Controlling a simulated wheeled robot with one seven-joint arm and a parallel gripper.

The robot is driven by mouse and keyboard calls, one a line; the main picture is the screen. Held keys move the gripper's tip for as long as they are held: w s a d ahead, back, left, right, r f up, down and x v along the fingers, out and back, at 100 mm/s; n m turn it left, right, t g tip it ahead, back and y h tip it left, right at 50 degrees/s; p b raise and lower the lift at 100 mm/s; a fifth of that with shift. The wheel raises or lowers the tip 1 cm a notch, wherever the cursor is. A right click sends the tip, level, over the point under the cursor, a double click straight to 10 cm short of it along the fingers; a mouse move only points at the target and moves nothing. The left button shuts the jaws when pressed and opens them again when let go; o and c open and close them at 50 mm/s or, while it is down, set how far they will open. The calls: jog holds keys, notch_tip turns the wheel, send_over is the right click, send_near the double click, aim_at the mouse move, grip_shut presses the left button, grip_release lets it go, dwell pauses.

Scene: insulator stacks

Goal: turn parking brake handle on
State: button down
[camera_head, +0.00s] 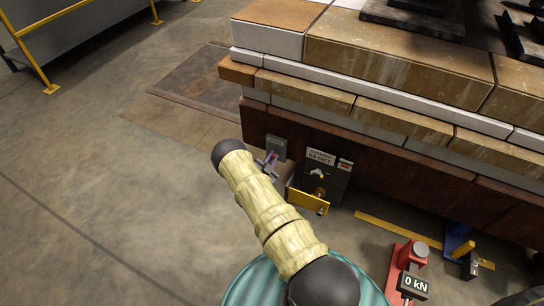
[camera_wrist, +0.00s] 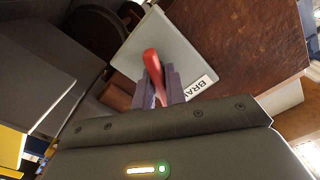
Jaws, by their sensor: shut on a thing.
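The parking brake handle (camera_wrist: 153,62) is a red lever in front of a grey plate (camera_wrist: 160,35) with a partly hidden label (camera_wrist: 199,87) reading "BRA". My gripper (camera_wrist: 159,84) is shut on the handle, its two dark fingers on either side of it, with the rounded red tip standing out past them. In the head view my gripper (camera_head: 266,163) is at the small grey plate (camera_head: 276,146) on the low dark red-brown side of the stack. The handle is barely visible there.
A grey lock box (camera_head: 325,165) with a yellow bar (camera_head: 308,201) stands just right of my gripper. A red device (camera_head: 408,262) with a "0 kN" display (camera_head: 415,284) is on the floor further right. Brick-like blocks (camera_head: 400,60) are stacked above.

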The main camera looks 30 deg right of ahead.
jog(key=m+p, duration=0.1)
jog(key=m, duration=0.2)
jog(key=m+p, duration=0.2)
jog(key=m, duration=0.1)
jog(key=shift+s+f+m, duration=0.1)
jog(key=shift+s+m, duration=0.1)
jog(key=shift+m, duration=0.1)
jog(key=m+p, duration=0.1)
jog(key=m, duration=0.1)
jog(key=m+p, duration=0.1)
jog(key=m, duration=0.1)
jog(key=shift+f+m, duration=0.2)
jog(key=shift+m, duration=0.1)
jog(key=c, duration=1.5)
grip_release()
jog(key=shift+w, duration=0.1)
jog(key=shift+r, duration=0.1)
